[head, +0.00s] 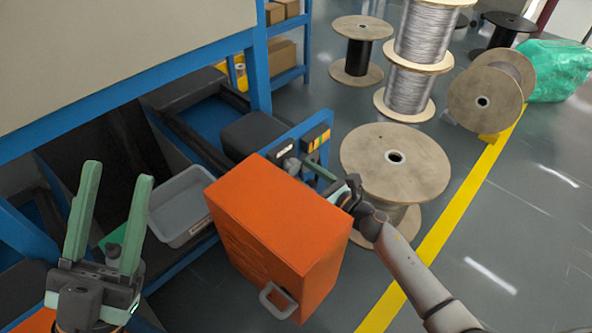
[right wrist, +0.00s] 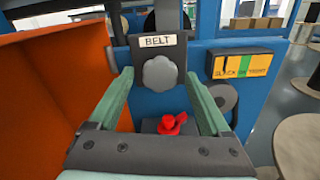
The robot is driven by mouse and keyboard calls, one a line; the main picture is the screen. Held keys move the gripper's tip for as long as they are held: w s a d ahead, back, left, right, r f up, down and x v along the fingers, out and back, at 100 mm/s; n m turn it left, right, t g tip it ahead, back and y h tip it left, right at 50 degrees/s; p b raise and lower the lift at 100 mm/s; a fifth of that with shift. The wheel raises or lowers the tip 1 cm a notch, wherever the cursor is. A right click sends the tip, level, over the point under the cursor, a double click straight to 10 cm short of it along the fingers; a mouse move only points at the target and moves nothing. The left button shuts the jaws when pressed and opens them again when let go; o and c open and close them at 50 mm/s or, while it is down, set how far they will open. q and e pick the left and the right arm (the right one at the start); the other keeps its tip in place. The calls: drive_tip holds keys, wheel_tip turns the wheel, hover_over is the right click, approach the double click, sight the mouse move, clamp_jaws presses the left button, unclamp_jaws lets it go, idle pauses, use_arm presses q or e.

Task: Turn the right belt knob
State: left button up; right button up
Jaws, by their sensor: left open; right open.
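The belt knob (right wrist: 159,73) is a grey lobed knob below a white BELT label (right wrist: 158,41) on a dark panel in the right wrist view. My right gripper (right wrist: 160,78) is open, with one green finger on each side of the knob in that view. I cannot tell whether the fingers touch it. In the head view my right gripper (head: 304,166) reaches the panel behind the orange box, which partly hides it. My left gripper (head: 118,172) is open and empty at the lower left, fingers pointing up.
A red knob (right wrist: 171,125) sits below the belt knob. A yellow-and-green SLACK label (right wrist: 241,66) is to its right. The orange box (head: 275,225) stands close beside my right gripper. A grey bin (head: 180,205) is on the left; a wooden spool (head: 420,165) stands right.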

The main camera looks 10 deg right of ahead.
drive_tip(key=shift+x, duration=0.95)
clamp_jaws()
